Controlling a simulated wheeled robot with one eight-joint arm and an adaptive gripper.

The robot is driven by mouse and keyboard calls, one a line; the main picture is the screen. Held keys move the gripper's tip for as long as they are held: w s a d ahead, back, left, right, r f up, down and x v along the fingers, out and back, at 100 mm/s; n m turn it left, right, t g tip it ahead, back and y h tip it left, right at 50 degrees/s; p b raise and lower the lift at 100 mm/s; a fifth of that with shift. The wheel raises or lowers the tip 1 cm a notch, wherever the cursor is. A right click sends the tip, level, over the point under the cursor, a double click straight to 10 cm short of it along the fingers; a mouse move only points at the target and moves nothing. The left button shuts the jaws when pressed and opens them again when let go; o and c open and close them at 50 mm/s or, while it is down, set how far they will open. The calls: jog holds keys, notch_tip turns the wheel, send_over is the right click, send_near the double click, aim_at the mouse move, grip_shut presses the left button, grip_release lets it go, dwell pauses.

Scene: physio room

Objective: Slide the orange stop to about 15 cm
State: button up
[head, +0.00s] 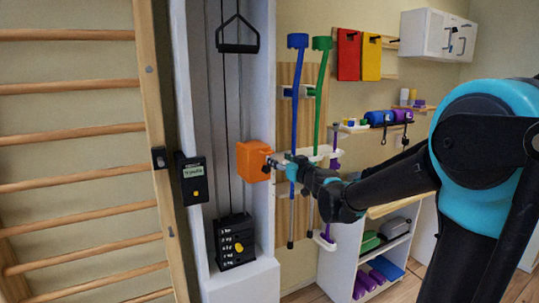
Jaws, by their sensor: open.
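The orange stop (252,161) is a block on the right side of the white upright frame (262,100) of a pulley machine. A small dark knob-like part shows at its right face. My gripper (276,164) is at the end of my arm, right beside the stop's right face. It is open; its fingertips are small here, and I cannot tell if they touch the stop or its knob. No scale marks along the frame are readable.
A black display box (192,179) is on the frame's left post. A weight stack (235,241) and a hanging handle (238,38) are inside the frame. Wooden wall bars (75,136) stand left. Blue (296,110) and green (321,100) sticks hang close behind my gripper.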

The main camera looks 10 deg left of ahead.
aim_at(269, 153)
jog(key=x, duration=0.8)
